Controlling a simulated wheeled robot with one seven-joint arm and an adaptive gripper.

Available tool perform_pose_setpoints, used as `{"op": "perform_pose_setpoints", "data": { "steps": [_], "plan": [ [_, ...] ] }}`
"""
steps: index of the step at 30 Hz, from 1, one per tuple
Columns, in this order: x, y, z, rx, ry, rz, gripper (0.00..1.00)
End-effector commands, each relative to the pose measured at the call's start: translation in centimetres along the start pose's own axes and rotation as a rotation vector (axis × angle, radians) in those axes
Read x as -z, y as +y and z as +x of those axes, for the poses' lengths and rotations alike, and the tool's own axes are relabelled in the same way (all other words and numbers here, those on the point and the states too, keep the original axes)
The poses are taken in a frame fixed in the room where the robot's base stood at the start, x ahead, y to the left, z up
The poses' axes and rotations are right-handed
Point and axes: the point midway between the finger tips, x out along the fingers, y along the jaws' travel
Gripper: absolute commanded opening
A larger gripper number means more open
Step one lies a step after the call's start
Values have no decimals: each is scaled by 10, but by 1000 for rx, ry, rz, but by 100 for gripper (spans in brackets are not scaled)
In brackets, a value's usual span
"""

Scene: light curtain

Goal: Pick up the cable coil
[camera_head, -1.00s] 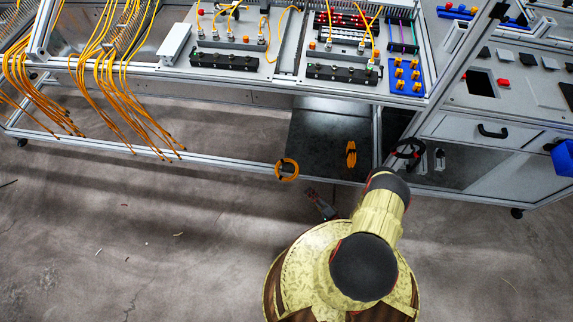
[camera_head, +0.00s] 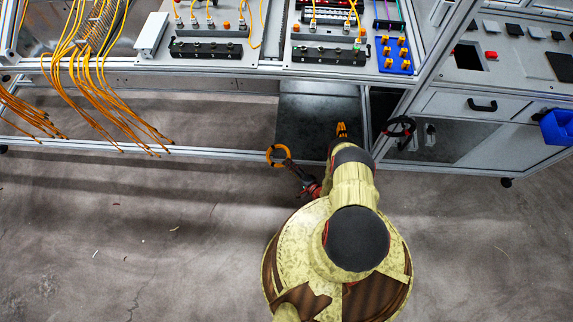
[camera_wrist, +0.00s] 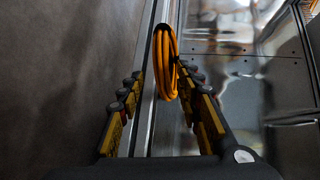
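An orange cable coil (camera_head: 270,151) with dark ties hangs at the lower front rail of the bench. In the wrist view the coil (camera_wrist: 168,82) is upright, seen nearly edge-on, between and just beyond the fingertips. My gripper (camera_head: 292,167) is at the coil's lower right in the head view. In the wrist view my gripper (camera_wrist: 160,76) is open, with one finger to each side of the coil. The right finger looks very close to the coil; whether it touches cannot be told. A second orange coil (camera_head: 341,130) is farther right, partly hidden by my arm.
The metal rail (camera_wrist: 147,95) runs right behind the coil in the wrist view. A dark panel (camera_head: 305,118) lies under the bench. Loose orange cables (camera_head: 115,115) hang at the left. A cabinet (camera_head: 500,140) stands at the right. The floor in front is open.

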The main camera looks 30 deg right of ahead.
Motion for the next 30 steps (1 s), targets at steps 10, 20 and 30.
{"op": "perform_pose_setpoints", "data": {
  "steps": [10,20,30],
  "plan": [
    [0,0,13,0,1,0,35],
    [0,0,13,0,1,1,31],
    [0,0,13,-1,1,1,21]
  ]
}}
